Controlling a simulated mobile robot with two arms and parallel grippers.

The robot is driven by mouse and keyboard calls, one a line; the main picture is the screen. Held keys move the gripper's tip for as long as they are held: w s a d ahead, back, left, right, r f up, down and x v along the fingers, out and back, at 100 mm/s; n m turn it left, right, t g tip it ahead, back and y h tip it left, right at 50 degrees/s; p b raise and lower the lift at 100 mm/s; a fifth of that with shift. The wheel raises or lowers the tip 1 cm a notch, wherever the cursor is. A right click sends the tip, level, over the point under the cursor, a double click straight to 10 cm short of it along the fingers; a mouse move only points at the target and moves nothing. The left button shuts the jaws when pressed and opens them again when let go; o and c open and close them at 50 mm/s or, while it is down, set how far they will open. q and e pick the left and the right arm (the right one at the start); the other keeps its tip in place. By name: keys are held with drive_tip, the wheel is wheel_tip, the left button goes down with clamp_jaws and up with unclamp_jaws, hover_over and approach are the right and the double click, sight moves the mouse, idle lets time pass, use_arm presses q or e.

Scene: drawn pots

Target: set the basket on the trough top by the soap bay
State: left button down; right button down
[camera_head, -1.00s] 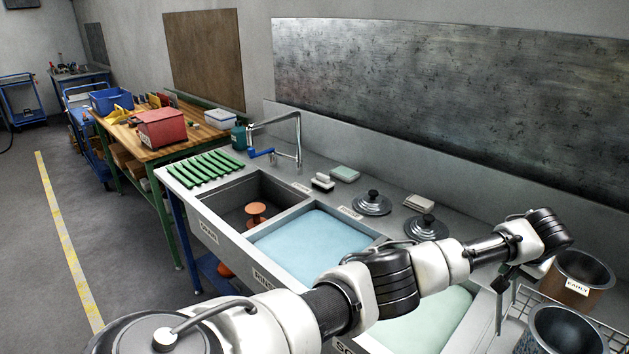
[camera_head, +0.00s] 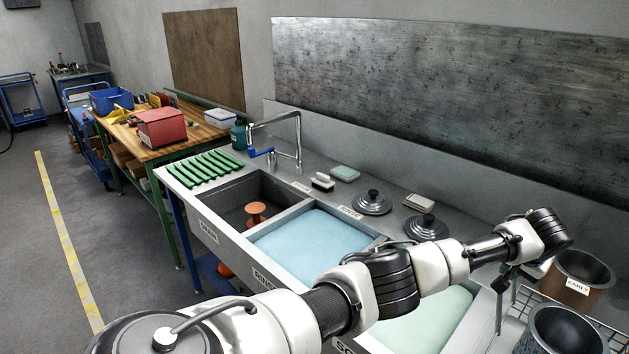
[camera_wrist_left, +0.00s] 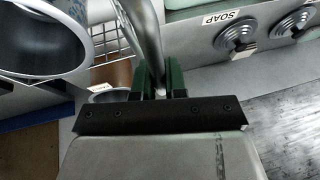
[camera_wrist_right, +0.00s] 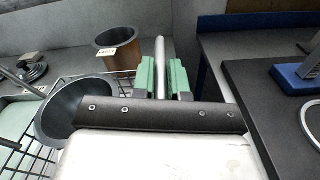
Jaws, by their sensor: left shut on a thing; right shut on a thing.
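The wire basket (camera_head: 520,300) is at the lower right of the head view, beside the soap bay (camera_head: 430,325) with its pale green liquid. My left gripper (camera_head: 507,276) is shut on a metal bar of the basket, also seen in the left wrist view (camera_wrist_left: 160,88). My right gripper (camera_wrist_right: 163,85) is shut on another upright bar of it and is outside the head view. A dark grey pot (camera_head: 562,325) is in the basket. A brown pot labelled EARLY (camera_head: 577,287) is behind it; whether inside is unclear. Whether the basket touches the trough top is hidden.
The trough top (camera_head: 395,205) holds two dark lids (camera_head: 372,203), a brush (camera_head: 322,182), sponges and green strips (camera_head: 205,167). The rinse bay (camera_head: 310,245) holds blue water. A dark bench top (camera_wrist_right: 270,110) with a blue item is at the right wrist view's right.

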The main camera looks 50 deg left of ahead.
use_arm(q)
drive_tip(key=shift+r, duration=0.15)
drive_tip(key=c, duration=1.1)
unclamp_jaws()
drive_tip(key=shift+f, duration=0.2)
use_arm(e)
drive_tip(key=c, duration=1.4)
unclamp_jaws()
drive_tip(key=shift+f, duration=0.1)
use_arm(q)
drive_tip(key=shift+s, duration=0.1)
use_arm(e)
drive_tip(key=o, duration=0.3)
drive_tip(key=shift+s, duration=0.1)
use_arm(q)
drive_tip(key=shift+r, duration=0.1)
use_arm(e)
drive_tip(key=shift+o, duration=0.2)
use_arm(q)
drive_tip(key=v, duration=1.2)
use_arm(e)
drive_tip(key=s+d, duration=0.2)
drive_tip(key=s, duration=0.9)
drive_tip(key=shift+s+r, duration=0.2)
drive_tip(key=shift+s, duration=0.2)
